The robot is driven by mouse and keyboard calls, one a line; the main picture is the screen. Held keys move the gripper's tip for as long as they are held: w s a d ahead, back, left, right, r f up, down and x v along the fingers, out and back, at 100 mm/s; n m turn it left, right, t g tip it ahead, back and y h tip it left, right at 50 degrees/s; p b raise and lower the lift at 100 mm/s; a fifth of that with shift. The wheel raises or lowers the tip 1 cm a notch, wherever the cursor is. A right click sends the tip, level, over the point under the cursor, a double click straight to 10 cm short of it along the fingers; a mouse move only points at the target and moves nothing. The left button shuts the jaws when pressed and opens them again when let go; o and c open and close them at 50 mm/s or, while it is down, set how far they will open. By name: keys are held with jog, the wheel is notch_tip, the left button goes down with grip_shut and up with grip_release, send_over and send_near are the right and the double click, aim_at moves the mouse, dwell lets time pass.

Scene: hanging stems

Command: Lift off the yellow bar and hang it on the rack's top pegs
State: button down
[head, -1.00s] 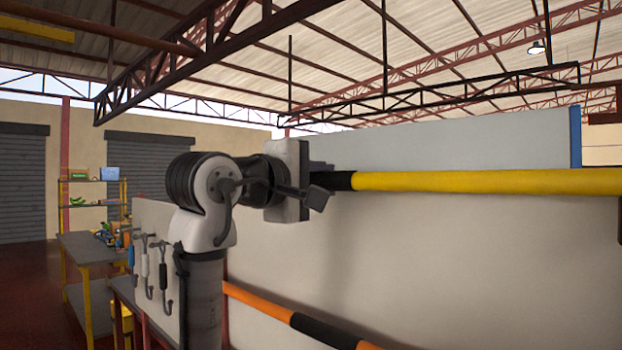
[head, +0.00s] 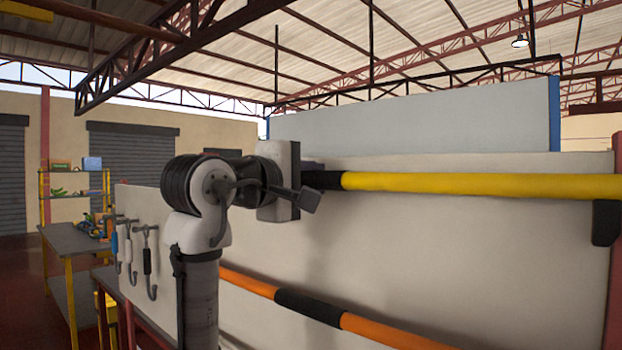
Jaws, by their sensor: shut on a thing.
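The yellow bar (head: 470,185) runs level across the right half of the head view, in front of the pale panel. Its black band (head: 326,180) is at my gripper (head: 312,178), which is shut on the bar there. The fingertips are partly hidden by the wrist and the band. The bar's right end runs out of the frame, and its left end is hidden behind my gripper. A black peg or bracket (head: 605,222) shows just below the bar at the right; I cannot tell if they touch.
An orange bar (head: 390,333) with a black band slopes across lower down, in front of the panel (head: 450,250). Several hooks (head: 148,262) hang on the panel's left part. A workbench (head: 68,238) and a yellow shelf (head: 75,195) stand at the left.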

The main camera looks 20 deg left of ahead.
jog(key=shift+f+b, duration=0.55)
jog(key=shift+f, duration=0.25)
dwell(0.4)
jog(key=c, duration=1.1)
grip_release()
jog(key=shift+o, duration=0.2)
jog(key=shift+f, duration=0.1)
jog(key=shift+s, duration=0.1)
jog(key=b+v, duration=0.4)
jog(key=v, duration=0.9)
jog(key=shift+s+a+b, duration=0.15)
jog(key=shift+s+b, duration=0.15)
jog(key=shift+s, duration=0.05)
